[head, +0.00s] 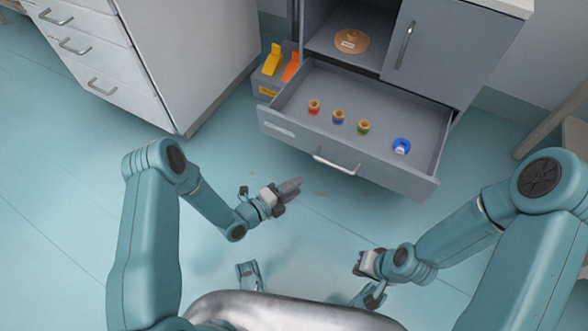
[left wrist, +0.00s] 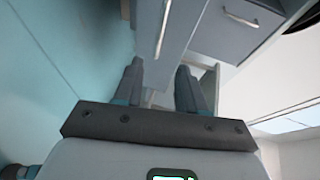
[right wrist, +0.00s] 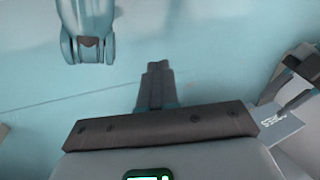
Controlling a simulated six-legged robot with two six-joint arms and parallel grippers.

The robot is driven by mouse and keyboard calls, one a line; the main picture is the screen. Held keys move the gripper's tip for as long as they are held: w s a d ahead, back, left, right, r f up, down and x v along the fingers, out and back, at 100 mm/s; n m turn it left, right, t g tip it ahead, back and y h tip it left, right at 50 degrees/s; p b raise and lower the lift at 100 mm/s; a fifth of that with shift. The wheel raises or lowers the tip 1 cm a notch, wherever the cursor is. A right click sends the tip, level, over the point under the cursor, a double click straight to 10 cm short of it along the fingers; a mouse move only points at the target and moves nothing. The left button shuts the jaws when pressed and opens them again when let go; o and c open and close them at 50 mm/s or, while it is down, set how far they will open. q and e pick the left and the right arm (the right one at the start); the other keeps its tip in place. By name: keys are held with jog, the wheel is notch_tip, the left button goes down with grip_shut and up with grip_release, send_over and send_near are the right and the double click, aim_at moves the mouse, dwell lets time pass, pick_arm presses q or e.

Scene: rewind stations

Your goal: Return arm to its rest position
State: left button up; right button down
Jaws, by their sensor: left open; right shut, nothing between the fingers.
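My left gripper (head: 290,188) is in front of the open drawer, to the left of its handle, apart from it and empty. In the left wrist view its two fingers (left wrist: 158,85) stand apart with nothing between them. My right gripper (head: 361,263) is low in front of my body, below the drawer in the head view. In the right wrist view its fingers (right wrist: 157,85) are together with nothing held.
The open grey drawer (head: 283,134) holds several small coloured spools and a blue ring (head: 401,146). A tan disc (head: 351,41) lies in the compartment above. A grey bin (head: 262,84) with yellow and orange items stands beside it. A white drawer cabinet (head: 165,55) is at left.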

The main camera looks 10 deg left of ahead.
pick_arm(q)
notch_tip(320, 180, up, 32)
jog(key=s+n+g+y+p, duration=0.1)
jog(key=n+g+y+p, duration=0.3)
jog(key=p, duration=2.4)
jog(key=s+a+r+n+g+y+p, duration=0.1)
jog(key=s+a+n+g+p, duration=0.1)
jog(key=s+n, duration=0.8)
jog(key=s+a+r+n+g+y+p, duration=0.1)
jog(key=s+n+g+p, duration=0.3)
jog(key=s+n, duration=0.7)
jog(key=a+n+g, duration=0.1)
jog(key=n, duration=0.1)
jog(key=shift+n+y+p, duration=0.4)
pick_arm(e)
notch_tip(320, 180, up, 34)
jog(key=s+a, duration=0.1)
jog(key=s, duration=0.1)
jog(key=shift+a+n+g, duration=0.2)
jog(key=shift+n+g, duration=0.1)
jog(key=shift+g, duration=0.1)
jog(key=shift+r, duration=0.1)
